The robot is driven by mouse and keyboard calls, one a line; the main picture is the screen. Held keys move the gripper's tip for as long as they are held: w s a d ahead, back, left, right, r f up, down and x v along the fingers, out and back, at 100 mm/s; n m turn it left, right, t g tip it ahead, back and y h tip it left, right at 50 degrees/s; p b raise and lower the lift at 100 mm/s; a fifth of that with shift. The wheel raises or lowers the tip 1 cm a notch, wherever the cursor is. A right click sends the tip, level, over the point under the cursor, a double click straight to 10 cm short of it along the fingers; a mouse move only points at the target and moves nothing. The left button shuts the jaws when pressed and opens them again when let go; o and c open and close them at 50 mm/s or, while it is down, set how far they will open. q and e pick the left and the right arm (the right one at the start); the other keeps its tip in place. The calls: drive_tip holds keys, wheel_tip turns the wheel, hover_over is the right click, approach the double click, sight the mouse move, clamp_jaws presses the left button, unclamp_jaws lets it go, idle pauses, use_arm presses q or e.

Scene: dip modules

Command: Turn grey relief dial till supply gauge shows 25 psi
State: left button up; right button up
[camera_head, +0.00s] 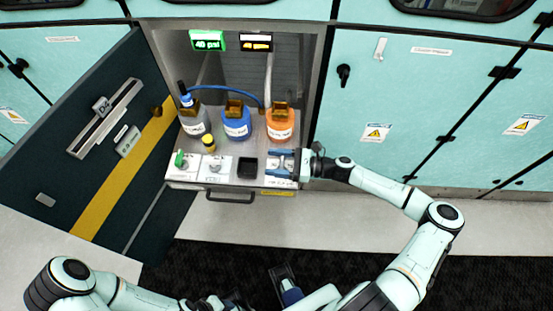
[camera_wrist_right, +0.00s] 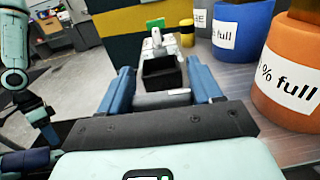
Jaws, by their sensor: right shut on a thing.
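The supply gauge (camera_head: 207,41) is a green-lit display that appears to read 40 psi, at the top left of the open compartment. My right gripper (camera_head: 281,163) reaches in from the right over the right end of the control shelf. Its two blue fingers are parted around a grey part, apparently the grey relief dial (camera_wrist_right: 163,99), mostly hidden between them. My left arm lies low in the head view; its gripper (camera_head: 286,284) seems to be at the bottom edge, its jaws unclear.
A grey bottle (camera_head: 194,121), blue bottle (camera_head: 237,124) and orange bottle (camera_head: 280,125) stand behind the controls. A black box (camera_head: 247,167), another grey knob (camera_head: 214,164) and a green handle (camera_head: 180,158) sit left of the gripper. The dark door (camera_head: 105,150) hangs open.

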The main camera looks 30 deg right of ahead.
drive_tip(key=n+g+y, duration=0.2)
drive_tip(key=n+g, duration=0.1)
drive_tip(key=shift+g, duration=0.4)
drive_tip(key=g, duration=0.1)
drive_tip(key=n+g, duration=0.1)
drive_tip(key=shift+s+a+n+g+y, duration=0.1)
drive_tip(key=shift+s+n+g+y, duration=0.05)
drive_tip(key=shift+n+g+y, duration=0.2)
use_arm(q)
drive_tip(key=shift+w+f+t+b, duration=0.15)
drive_tip(key=shift+w+f+b, duration=0.15)
drive_tip(key=shift+f+b, duration=0.55)
drive_tip(key=shift+w+f+t+b, duration=0.2)
drive_tip(key=shift+f+b, duration=0.35)
drive_tip(key=shift+b, duration=0.45)
use_arm(e)
drive_tip(key=shift+s+n+g, duration=0.15)
drive_tip(key=shift+n+g, duration=0.65)
drive_tip(key=shift+g, duration=0.45)
drive_tip(key=shift+s+n+g, duration=0.2)
drive_tip(key=shift+n+g, duration=0.55)
drive_tip(key=shift+g, duration=0.5)
drive_tip(key=shift+s+n+g, duration=0.15)
drive_tip(key=shift+n+g, duration=0.65)
drive_tip(key=shift+g, duration=0.45)
use_arm(q)
drive_tip(key=shift+w, duration=0.1)
use_arm(e)
drive_tip(key=shift+f, duration=0.1)
